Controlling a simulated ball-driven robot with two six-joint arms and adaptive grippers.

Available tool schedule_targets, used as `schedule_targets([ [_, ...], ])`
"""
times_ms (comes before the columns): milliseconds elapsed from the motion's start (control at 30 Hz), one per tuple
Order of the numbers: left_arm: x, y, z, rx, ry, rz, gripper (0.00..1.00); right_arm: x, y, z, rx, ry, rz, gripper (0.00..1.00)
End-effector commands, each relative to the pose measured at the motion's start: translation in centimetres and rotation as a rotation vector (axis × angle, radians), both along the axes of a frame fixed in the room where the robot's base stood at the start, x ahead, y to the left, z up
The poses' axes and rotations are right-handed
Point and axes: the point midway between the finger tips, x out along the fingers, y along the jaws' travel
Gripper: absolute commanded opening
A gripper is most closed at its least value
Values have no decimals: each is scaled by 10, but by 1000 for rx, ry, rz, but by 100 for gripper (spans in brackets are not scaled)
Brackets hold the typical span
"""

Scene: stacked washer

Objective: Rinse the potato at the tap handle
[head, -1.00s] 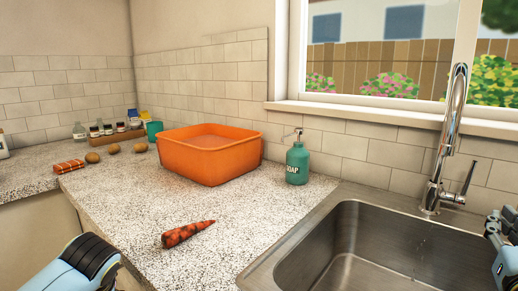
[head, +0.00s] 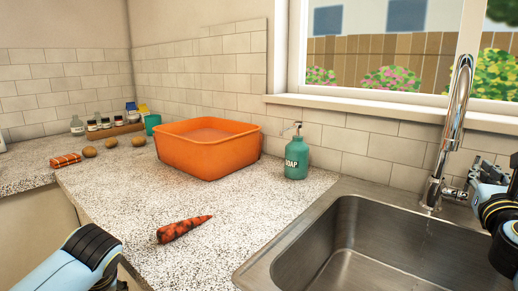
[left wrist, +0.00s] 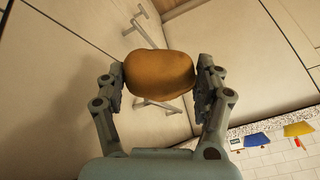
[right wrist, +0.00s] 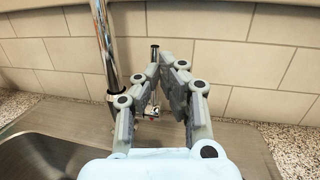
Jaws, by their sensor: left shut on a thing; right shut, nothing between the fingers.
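A brown potato (left wrist: 160,74) is in my left gripper (left wrist: 160,80), which is shut on it in the left wrist view. In the head view only my left arm shows, at the lower left. The chrome tap (head: 458,120) stands behind the sink (head: 345,235). Its handle (right wrist: 152,62) shows in the right wrist view, just beyond my right gripper (right wrist: 161,72), which is shut and empty. In the head view my right gripper (head: 482,182) is beside the tap's base and partly covers the handle. I cannot tell whether it touches the handle. A faint thin line hangs below the tap.
A carrot (head: 184,229) lies on the speckled counter (head: 130,205). A soap bottle (head: 297,157) and an orange tub (head: 208,155) stand at the back.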

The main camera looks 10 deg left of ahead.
Motion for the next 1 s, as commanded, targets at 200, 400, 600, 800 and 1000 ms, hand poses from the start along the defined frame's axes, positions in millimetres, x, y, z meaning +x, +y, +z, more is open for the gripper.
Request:
schedule_targets([
  [200,0,0,-1,0,0,0,36,5,-1,1,0,0,0,0],
  [400,0,0,-1,0,0,0,36,5,-1,1,0,0,0,0],
  [600,0,0,-7,-1,1,0,36,22,-8,6,0,-2,0,0],
  [800,0,0,-6,0,0,0,36,25,-10,9,0,-3,-2,0],
  [1000,0,0,-6,-1,1,0,36,25,-9,9,-2,-4,-3,0],
])
